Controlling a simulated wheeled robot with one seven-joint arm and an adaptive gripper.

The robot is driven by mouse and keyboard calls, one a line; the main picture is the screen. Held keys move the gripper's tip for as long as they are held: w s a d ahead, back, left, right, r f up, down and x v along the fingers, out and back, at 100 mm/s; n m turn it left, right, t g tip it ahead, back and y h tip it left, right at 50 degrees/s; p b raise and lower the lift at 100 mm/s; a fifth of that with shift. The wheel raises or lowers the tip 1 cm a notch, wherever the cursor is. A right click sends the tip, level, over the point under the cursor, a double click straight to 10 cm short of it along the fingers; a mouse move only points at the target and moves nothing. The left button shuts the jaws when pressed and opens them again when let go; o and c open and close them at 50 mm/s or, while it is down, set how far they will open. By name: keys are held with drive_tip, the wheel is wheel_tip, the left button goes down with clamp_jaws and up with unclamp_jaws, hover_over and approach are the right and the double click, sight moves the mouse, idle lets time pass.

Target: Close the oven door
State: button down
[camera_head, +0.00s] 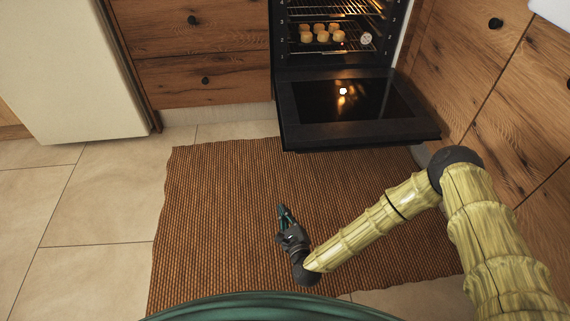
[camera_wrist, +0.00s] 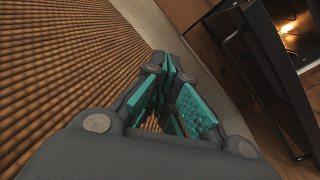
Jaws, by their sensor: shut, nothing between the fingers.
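The oven (camera_head: 278,40) is built into the wooden cabinets at the top of the head view. Its black door (camera_head: 300,112) is folded down, wide open and roughly level, with a dark glass panel that reflects a lamp. The door's edge and handle also show in the wrist view (camera_wrist: 240,62), at the right. My gripper (camera_head: 281,208) is over the rug, in front of the door and to its left, apart from it. In the wrist view its teal fingers (camera_wrist: 172,68) are together with nothing between them.
Several round buns (camera_head: 322,36) sit on a rack inside the lit oven. A brown woven rug (camera_head: 215,200) covers the floor before the oven. Wooden drawers (camera_head: 200,50) stand to the left, wooden cabinets (camera_head: 530,90) close on the right. Tiled floor (camera_head: 95,215) is free at left.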

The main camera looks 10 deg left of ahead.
drive_tip(key=w+a+r+m+t+h+b, duration=0.1)
drive_tip(key=w+r+m+t+b, duration=0.1)
drive_tip(key=w, duration=0.5)
drive_tip(key=w+a+r+m+t+b, duration=0.2)
drive_tip(key=w+r+m+b, duration=0.3)
drive_tip(key=w+r+m, duration=0.1)
drive_tip(key=shift+w+r+t+h, duration=0.3)
drive_tip(key=shift+w+r+h, duration=0.1)
drive_tip(key=shift+w+r, duration=0.4)
